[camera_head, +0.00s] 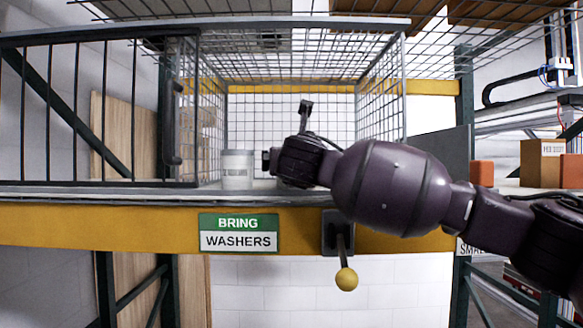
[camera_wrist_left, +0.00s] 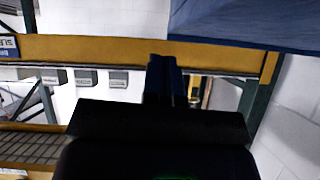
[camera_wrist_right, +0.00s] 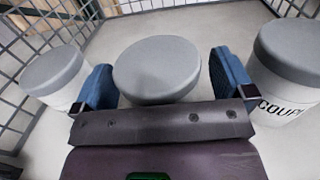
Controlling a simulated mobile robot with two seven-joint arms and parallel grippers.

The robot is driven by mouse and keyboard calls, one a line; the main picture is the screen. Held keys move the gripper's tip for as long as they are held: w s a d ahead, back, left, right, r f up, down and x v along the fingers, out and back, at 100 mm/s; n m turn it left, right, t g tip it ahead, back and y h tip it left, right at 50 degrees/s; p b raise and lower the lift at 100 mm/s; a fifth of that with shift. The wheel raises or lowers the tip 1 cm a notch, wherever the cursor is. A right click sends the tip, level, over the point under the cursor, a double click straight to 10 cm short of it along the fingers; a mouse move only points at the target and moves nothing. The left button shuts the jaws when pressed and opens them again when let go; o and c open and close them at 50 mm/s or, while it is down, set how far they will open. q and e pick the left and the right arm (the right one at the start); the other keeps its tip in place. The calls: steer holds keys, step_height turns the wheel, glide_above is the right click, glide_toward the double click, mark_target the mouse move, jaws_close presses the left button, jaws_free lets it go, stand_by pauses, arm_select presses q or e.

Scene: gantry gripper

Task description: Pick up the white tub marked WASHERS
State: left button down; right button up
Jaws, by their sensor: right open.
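My right gripper (camera_wrist_right: 163,80) is open. In the right wrist view, its blue fingers stand on either side of a middle tub with a grey lid (camera_wrist_right: 156,62); that tub's label is hidden. A left white tub (camera_wrist_right: 52,77) has no readable mark. A right white tub (camera_wrist_right: 290,70) shows letters starting "COUP". In the head view my right gripper (camera_head: 268,161) is inside the cage, beside a white tub (camera_head: 237,170) whose label is too small to read. My left gripper (camera_wrist_left: 166,80) shows only in the left wrist view, its dark fingers together with nothing seen between them.
A wire cage (camera_head: 290,95) surrounds the shelf, its front open where my arm enters. A barred gate (camera_head: 100,110) is at left. A "BRING WASHERS" sign (camera_head: 238,232) and a yellow-knobbed lever (camera_head: 346,278) are on the yellow beam (camera_head: 130,227). Boxes (camera_head: 541,163) stand at right.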

steer(key=c, duration=1.1)
steer(key=shift+c, duration=0.8)
